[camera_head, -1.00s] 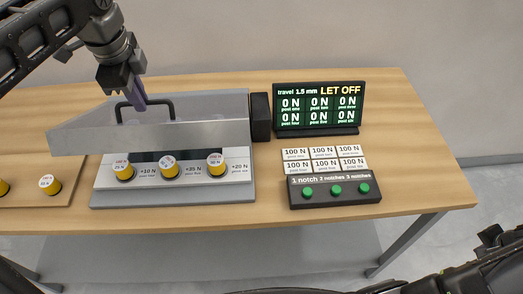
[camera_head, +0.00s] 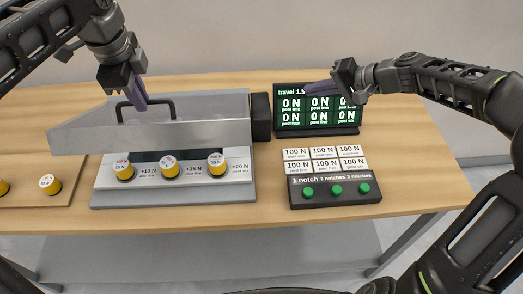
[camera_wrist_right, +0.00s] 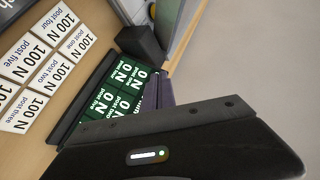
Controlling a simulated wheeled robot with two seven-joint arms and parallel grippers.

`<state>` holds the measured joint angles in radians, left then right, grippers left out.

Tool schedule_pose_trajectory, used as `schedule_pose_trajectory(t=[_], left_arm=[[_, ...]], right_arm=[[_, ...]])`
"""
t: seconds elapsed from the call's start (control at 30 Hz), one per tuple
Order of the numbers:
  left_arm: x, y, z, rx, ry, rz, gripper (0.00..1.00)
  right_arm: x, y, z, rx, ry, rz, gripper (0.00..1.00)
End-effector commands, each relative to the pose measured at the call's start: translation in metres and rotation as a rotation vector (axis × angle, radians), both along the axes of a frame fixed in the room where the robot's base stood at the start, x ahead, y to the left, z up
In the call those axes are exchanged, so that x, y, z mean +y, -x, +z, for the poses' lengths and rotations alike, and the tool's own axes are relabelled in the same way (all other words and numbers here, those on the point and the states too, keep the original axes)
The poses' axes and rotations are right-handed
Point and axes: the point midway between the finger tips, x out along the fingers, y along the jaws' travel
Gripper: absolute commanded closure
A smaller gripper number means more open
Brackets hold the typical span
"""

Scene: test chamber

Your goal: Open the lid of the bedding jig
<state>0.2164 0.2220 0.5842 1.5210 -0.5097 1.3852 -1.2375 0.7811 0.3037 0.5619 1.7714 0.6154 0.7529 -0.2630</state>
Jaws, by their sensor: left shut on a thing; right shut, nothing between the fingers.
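The bedding jig (camera_head: 103,184) is a grey box at the centre left of the table. Its pale see-through lid (camera_head: 215,108) stands above the front posts, with its front edge clear of them. A dark bar handle (camera_head: 174,108) is on the lid. My left gripper (camera_head: 140,101) is shut on this handle at its left part; the fingers partly hide it. My right gripper (camera_head: 310,89) is shut and empty, in front of the display. Its purple fingers (camera_wrist_right: 160,90) show partly in the right wrist view.
A black block (camera_head: 261,116) stands at the lid's right end. The display (camera_head: 320,132) is at the back, partly covered by my right gripper. A button box (camera_head: 337,200) with three green buttons and label cards (camera_head: 323,153) are in front. Bare table lies to the right.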

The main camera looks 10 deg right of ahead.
Motion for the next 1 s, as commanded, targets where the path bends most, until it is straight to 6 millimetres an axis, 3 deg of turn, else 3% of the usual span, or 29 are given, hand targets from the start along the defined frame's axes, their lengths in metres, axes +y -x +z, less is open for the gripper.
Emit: schedule_pose_trajectory(t=[0.03,0.2,0.3,0.43,0.63,1.0], left_arm=[[0.003,-0.004,-0.002,-0.008,0.0,0.005,1.0],[0.003,-0.004,-0.002,-0.008,-0.001,0.006,1.0],[0.002,-0.003,-0.002,-0.008,0.0,0.005,1.0],[0.002,-0.004,-0.001,-0.008,0.0,0.005,1.0],[0.002,-0.003,-0.001,-0.008,0.0,0.005,1.0],[0.002,-0.003,-0.001,-0.008,0.001,0.005,1.0]], right_arm=[[0.01,0.019,-0.028,0.155,-0.136,-0.027,1.0],[0.039,0.091,-0.087,0.736,-0.598,-0.146,1.0],[0.052,0.133,-0.101,1.092,-0.855,-0.204,1.0],[0.062,0.171,-0.099,1.478,-1.108,-0.227,1.0],[0.065,0.198,-0.087,1.811,-1.296,-0.2,1.0],[0.065,0.202,-0.084,1.87,-1.322,-0.195,1.0]])
